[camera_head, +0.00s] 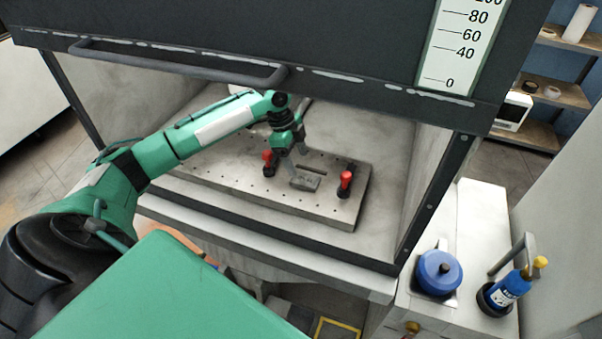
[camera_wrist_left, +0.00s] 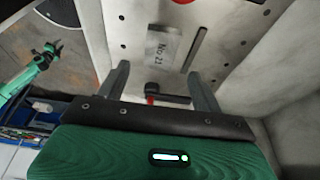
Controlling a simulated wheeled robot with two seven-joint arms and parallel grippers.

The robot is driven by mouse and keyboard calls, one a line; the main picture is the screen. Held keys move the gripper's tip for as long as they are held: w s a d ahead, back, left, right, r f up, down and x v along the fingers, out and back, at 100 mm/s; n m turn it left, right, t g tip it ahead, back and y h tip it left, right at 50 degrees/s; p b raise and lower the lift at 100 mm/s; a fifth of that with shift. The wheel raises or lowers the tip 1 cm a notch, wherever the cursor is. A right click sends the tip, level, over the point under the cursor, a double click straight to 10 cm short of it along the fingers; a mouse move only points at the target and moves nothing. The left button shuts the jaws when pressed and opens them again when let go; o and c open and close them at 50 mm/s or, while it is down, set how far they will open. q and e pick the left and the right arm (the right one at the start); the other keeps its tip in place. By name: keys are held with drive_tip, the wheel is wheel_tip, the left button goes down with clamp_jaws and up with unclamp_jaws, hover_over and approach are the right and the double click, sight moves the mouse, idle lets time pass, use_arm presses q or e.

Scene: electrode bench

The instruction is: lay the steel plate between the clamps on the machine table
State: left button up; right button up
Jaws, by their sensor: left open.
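The steel plate (camera_head: 306,180) is a small grey block lying on the machine table (camera_head: 225,185) between two red-handled clamps. One clamp (camera_head: 268,160) stands left of it and the other clamp (camera_head: 345,182) right of it. In the left wrist view the plate (camera_wrist_left: 163,45) lies flat, marked "No 21", beside a slot. One clamp (camera_wrist_left: 155,97) shows there between my fingers. My left gripper (camera_head: 290,152) is open and empty near the plate. In the left wrist view, its fingers (camera_wrist_left: 158,72) are spread apart. A green arm, probably my right, shows at far left there, its gripper too small to read.
A raised dark door with a handle (camera_head: 180,62) hangs over the machine opening, with side walls around the table. A side bench (camera_head: 450,215) at right holds a blue-lidded container (camera_head: 438,272) and a blue bottle (camera_head: 505,290). Shelves (camera_head: 540,90) stand behind.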

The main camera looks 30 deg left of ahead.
use_arm(q)
drive_tip(key=b+v, duration=0.1)
drive_tip(key=v, duration=0.4)
drive_tip(key=shift+a+r, duration=0.1)
drive_tip(key=shift+r, duration=0.15)
